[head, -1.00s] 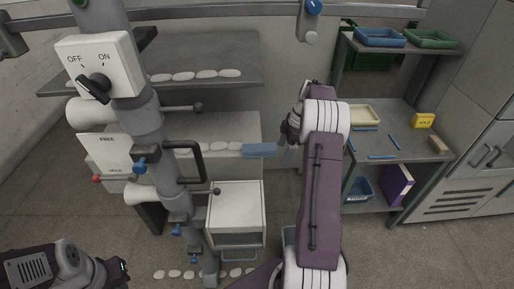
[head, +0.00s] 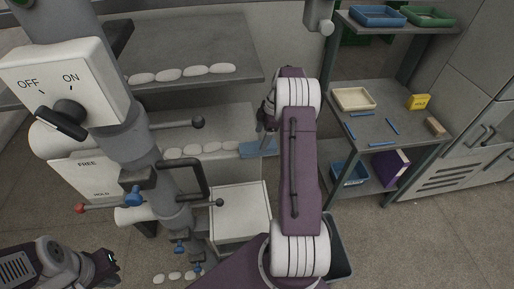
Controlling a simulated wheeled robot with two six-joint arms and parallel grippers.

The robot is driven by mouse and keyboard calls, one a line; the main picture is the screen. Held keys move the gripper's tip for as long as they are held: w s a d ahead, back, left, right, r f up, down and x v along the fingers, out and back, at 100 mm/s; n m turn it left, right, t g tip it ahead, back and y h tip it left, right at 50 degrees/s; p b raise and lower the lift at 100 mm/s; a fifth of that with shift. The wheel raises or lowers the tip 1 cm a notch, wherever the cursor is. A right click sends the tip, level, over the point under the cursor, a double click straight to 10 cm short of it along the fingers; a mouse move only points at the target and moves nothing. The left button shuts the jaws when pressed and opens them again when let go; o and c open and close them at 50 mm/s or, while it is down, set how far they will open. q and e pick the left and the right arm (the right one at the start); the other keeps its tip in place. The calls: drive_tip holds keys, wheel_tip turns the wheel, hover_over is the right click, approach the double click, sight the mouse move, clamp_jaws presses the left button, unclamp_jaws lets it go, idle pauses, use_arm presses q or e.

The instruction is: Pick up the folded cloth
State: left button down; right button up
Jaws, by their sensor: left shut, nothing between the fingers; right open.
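The folded cloth (head: 250,150) is a flat blue piece on the grey shelf of the machine, at the right end of a row of white pads. My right gripper (head: 265,138) is open and its fingers are just over the cloth, pointing down. I cannot tell whether they touch it. My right arm hides part of what lies to the right of the cloth. My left gripper (head: 110,266) is shut and empty at the lower left, far from the cloth.
A grey post with an OFF/ON switch box (head: 65,82) and levers stands at the left. A white box (head: 238,207) is below the cloth. A side rack at the right holds a cream tray (head: 354,98), blue sticks and a yellow box (head: 419,102).

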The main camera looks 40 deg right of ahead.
sight(258, 146)
drive_tip(key=x, duration=0.2)
drive_tip(key=p+x, duration=0.1)
drive_tip(key=x, duration=0.1)
drive_tip(key=shift+s+a, duration=0.15)
drive_tip(key=shift+s, duration=0.1)
drive_tip(key=shift+w+f, duration=0.15)
drive_tip(key=shift+f, duration=0.2)
drive_tip(key=c, duration=1.5)
drive_tip(key=shift+o, duration=0.2)
wheel_tip(258, 146, up, 4)
drive_tip(key=shift+r+b, duration=0.15)
drive_tip(key=shift+b, duration=0.4)
drive_tip(key=s+d+r+b, duration=0.2)
drive_tip(key=s+r, duration=0.4)
drive_tip(key=s, duration=0.5)
drive_tip(key=shift+d+r, duration=0.4)
drive_tip(key=shift+d, duration=0.2)
